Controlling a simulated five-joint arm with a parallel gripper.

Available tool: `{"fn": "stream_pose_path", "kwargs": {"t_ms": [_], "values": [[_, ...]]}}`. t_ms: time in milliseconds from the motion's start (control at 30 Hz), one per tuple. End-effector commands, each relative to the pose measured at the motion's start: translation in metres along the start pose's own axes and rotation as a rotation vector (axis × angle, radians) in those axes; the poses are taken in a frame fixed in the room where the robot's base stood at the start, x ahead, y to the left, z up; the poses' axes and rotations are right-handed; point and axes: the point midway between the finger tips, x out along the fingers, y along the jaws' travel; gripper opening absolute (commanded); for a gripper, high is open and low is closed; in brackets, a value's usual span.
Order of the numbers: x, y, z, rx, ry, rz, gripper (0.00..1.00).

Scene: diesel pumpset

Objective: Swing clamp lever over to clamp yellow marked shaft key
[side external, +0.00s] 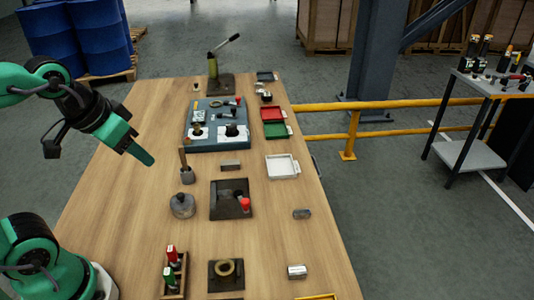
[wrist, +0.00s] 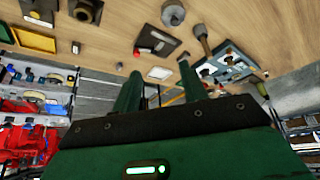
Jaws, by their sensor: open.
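A dark square fixture (side external: 217,208) with a red-knobbed lever (side external: 245,204) sits mid-table. The knob is at the fixture's right side. The fixture also shows in the wrist view (wrist: 150,33). A blue-grey plate (side external: 187,140) farther back carries white pads, dark parts, a small yellow part (side external: 197,127) and another small red-tipped part (side external: 238,101). I cannot tell which part is the yellow marked shaft key or whether either red part is its clamp lever. My gripper (side external: 146,158) is in the air left of the fixture and plate, touching nothing. In the wrist view its two fingers (wrist: 160,82) are apart and empty.
A ring block (side external: 226,283) is at the front. The table's left side is clear.

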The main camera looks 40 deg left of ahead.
Motion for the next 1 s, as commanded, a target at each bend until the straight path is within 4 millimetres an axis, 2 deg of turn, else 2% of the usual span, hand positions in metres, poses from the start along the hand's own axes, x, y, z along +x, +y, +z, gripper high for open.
{"fn": "stream_pose_path", "kwargs": {"t_ms": [167, 467, 767, 1000], "values": [[0.009, 0.006, -0.017, -0.013, -0.048, 0.008, 0.43], [0.036, 0.022, -0.052, -0.045, -0.148, 0.016, 0.43], [0.076, 0.041, -0.081, -0.077, -0.248, 0.012, 0.43], [0.115, 0.06, -0.098, -0.099, -0.326, 0.0, 0.43]]}}
